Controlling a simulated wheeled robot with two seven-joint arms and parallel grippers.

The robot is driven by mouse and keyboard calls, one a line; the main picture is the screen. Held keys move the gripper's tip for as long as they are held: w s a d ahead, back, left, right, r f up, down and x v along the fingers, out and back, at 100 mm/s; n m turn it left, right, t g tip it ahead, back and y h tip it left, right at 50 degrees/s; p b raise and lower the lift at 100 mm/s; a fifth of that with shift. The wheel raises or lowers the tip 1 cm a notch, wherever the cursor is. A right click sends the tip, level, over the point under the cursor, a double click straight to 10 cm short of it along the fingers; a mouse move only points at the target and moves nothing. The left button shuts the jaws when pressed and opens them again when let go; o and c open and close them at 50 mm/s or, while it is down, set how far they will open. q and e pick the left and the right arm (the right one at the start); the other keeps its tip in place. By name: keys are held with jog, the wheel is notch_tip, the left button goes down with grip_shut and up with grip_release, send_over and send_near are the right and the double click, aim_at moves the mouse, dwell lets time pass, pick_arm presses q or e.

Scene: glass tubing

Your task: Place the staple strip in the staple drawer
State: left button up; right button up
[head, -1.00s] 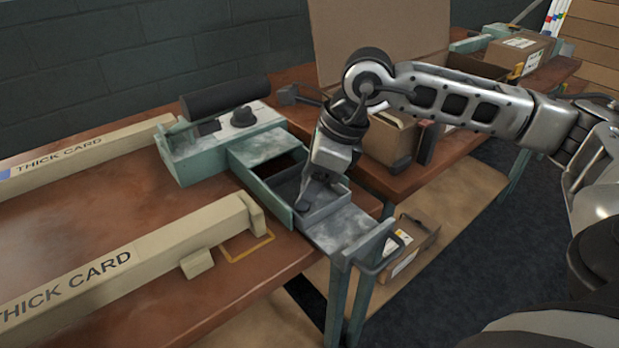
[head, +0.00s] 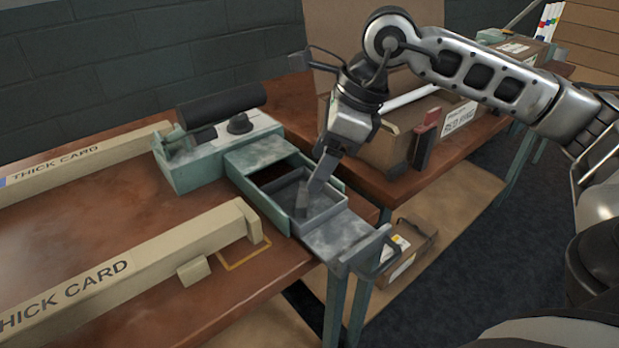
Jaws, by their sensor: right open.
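The staple drawer (head: 352,232) is pulled out of the teal machine (head: 195,165) toward the front right, with its grey inner tray open at the top. My right gripper (head: 312,190) is open and points down over this tray, its fingers low at the opening. A small grey piece shows in the tray just below the fingers. I cannot tell whether it is the staple strip or a fingertip. I cannot make out the staple strip for sure anywhere else. My left gripper is not in view.
Two beige bars marked THICK CARD, the nearer one (head: 130,265) and the farther one (head: 90,155), lie left of the machine. A cardboard box (head: 400,145) stands behind the drawer on the table.

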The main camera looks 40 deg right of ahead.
jog(key=v, duration=0.5)
jog(key=shift+d+r, duration=0.15)
jog(key=shift+r, duration=0.2)
